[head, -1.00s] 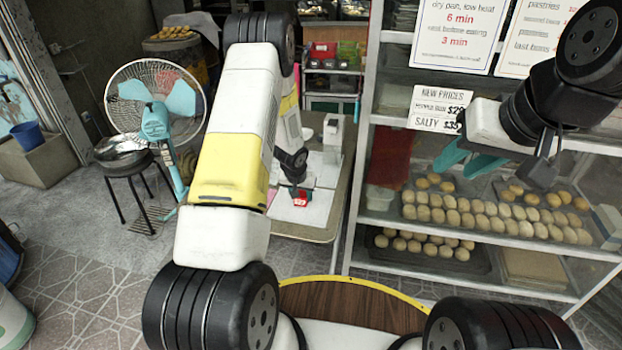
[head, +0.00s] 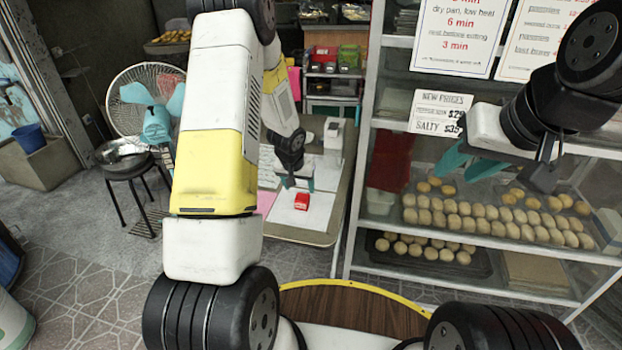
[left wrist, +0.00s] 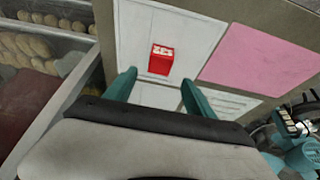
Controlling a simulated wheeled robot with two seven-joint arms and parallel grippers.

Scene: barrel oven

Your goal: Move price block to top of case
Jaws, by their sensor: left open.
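The red price block (head: 301,201) with white marks on its top stands on a white sheet on the low table. It also shows in the left wrist view (left wrist: 161,60), just beyond and between the fingertips. My left gripper (head: 297,184) is open and empty, close above and behind the block, not around it. Its teal fingers (left wrist: 156,84) are spread apart. My right gripper (head: 466,162) is open and empty, in front of the case's shelves. The glass display case (head: 374,68) stands at the right; its top is out of view.
A pink sheet (left wrist: 258,57) lies beside the white sheet. A white device (head: 334,134) stands at the table's back right. A fan (head: 148,100) and a stool (head: 128,170) stand left. Trays of buns (head: 490,222) fill the case's shelves. A price sign (head: 440,113) hangs on the case.

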